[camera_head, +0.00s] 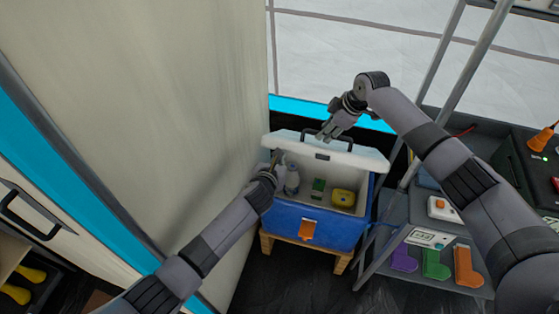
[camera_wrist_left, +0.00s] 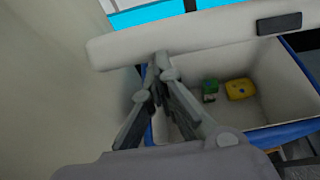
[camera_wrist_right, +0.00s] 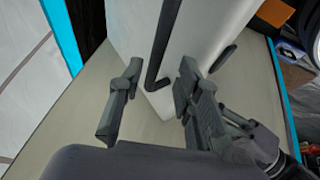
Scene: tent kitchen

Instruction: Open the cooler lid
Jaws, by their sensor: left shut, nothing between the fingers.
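The blue cooler (camera_head: 285,216) has a white interior and an orange latch (camera_head: 307,231). Its white lid (camera_head: 355,157) is raised at the back, and the inside shows. The lid also shows in the left wrist view (camera_wrist_left: 200,36) and the right wrist view (camera_wrist_right: 203,40), there with a black handle (camera_wrist_right: 162,45). My left gripper (camera_head: 278,157) is shut and empty at the lid's left end; I cannot tell whether it touches. It also shows in the left wrist view (camera_wrist_left: 161,62). My right gripper (camera_head: 328,132) is open above the lid; its fingers (camera_wrist_right: 160,70) are apart and empty.
Inside the cooler are a clear bottle (camera_head: 292,180), a green item (camera_head: 318,186) and a yellow box (camera_head: 343,197). The cooler stands on a wooden stand (camera_head: 341,264). A beige wall (camera_head: 185,110) is close on the left. A metal shelf frame (camera_head: 396,208) stands on the right.

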